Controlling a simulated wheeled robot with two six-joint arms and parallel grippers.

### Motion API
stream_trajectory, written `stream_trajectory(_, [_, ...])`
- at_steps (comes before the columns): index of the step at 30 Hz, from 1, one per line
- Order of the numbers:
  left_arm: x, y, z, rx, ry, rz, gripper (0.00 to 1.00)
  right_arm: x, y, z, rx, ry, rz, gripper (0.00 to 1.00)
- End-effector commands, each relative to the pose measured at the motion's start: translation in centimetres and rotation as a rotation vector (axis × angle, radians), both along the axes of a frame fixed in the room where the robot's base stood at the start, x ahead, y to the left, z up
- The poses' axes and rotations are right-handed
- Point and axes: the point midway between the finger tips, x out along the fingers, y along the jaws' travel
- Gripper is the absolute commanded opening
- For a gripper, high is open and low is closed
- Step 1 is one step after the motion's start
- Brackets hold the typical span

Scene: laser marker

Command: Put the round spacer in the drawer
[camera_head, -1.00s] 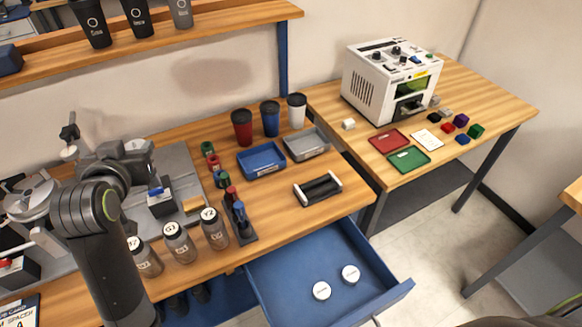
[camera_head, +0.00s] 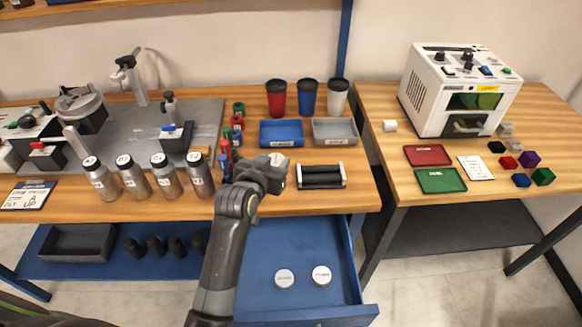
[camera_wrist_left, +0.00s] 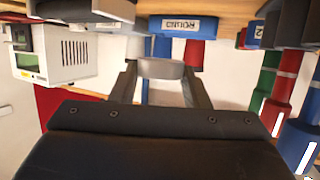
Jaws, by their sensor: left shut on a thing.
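My left gripper (camera_head: 278,173) is over the front of the bench, between the blue tray (camera_head: 281,143) and the open blue drawer (camera_head: 300,243). In the left wrist view its two fingers (camera_wrist_left: 161,80) are shut on a pale grey round spacer (camera_wrist_left: 162,69). In the head view the arm largely hides the spacer. Two white round pieces with dark lettering, one at left (camera_head: 285,278) and one at right (camera_head: 322,276), lie in the drawer. My right gripper is not in view.
A black roller holder (camera_head: 321,176) lies right of the gripper. Red, blue and white cups (camera_head: 308,97) stand behind the trays. Several bottles (camera_head: 132,177) line the bench front at left. The white laser machine (camera_head: 458,92) stands on the right table. The drawer floor has free room.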

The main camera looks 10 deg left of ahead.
Motion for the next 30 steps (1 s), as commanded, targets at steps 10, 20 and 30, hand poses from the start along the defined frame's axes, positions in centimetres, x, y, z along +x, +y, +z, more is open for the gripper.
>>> stream_trajectory(10, [0.0,0.0,-4.6,0.0,0.002,0.0,0.18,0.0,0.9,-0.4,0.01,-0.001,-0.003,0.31])
stream_trajectory(20, [0.0,0.0,-7.2,0.001,-0.002,0.001,0.18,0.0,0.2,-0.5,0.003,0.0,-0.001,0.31])
stream_trajectory(30, [0.0,0.0,-7.5,0.001,0.0,0.001,0.51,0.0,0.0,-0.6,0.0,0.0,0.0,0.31])
